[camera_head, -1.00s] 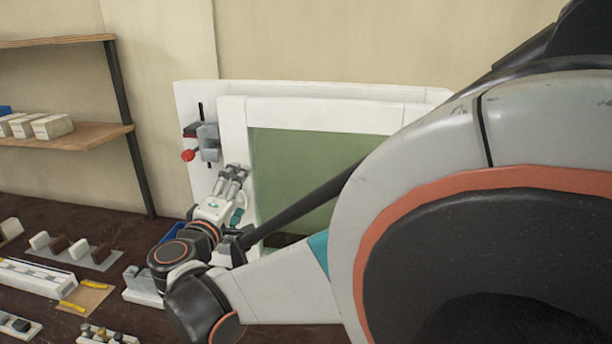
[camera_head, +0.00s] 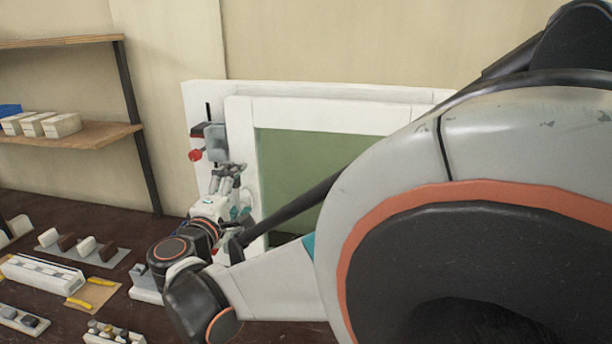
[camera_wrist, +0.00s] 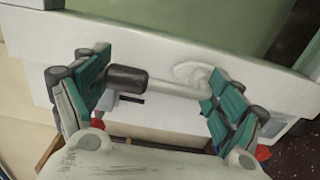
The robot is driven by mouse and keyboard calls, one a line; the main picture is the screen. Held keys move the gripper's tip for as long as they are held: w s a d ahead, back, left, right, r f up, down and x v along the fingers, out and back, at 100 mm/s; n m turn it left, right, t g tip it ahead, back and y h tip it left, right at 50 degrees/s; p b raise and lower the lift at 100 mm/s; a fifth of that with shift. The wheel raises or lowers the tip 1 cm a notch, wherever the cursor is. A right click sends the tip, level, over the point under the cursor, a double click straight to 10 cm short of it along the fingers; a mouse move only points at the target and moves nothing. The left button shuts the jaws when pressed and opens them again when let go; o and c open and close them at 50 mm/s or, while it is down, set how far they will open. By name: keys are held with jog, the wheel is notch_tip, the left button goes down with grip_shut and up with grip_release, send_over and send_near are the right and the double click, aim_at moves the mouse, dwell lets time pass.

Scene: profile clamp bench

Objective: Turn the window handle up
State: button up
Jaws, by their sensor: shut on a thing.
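The window handle (camera_wrist: 165,87) is a pale bar with a dark grip end (camera_wrist: 126,78) and a round base on the white window frame (camera_wrist: 210,54). In the wrist view it lies roughly across the picture, dark end to the left. My gripper (camera_wrist: 165,92) has its teal-padded fingers at the handle's two ends, the left pad against the dark end and the right pad beside the base; it is shut on the handle. In the head view my gripper (camera_head: 229,172) is at the left upright of the white sash (camera_head: 243,140), and the handle is hard to make out.
A grey clamp (camera_head: 216,143) with a red knob (camera_head: 195,155) sits on the outer frame just above my gripper. Shelves with white boxes (camera_head: 60,125) stand at the left. The dark bench holds trays with small parts (camera_head: 80,248). The green pane (camera_head: 310,165) is right of my gripper.

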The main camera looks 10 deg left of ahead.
jog(key=o, duration=1.3)
jog(key=shift+w+r, duration=0.2)
jog(key=shift+r, duration=0.1)
jog(key=shift+o, duration=0.2)
jog(key=shift+f, duration=0.1)
jog(key=shift+s+f, duration=0.1)
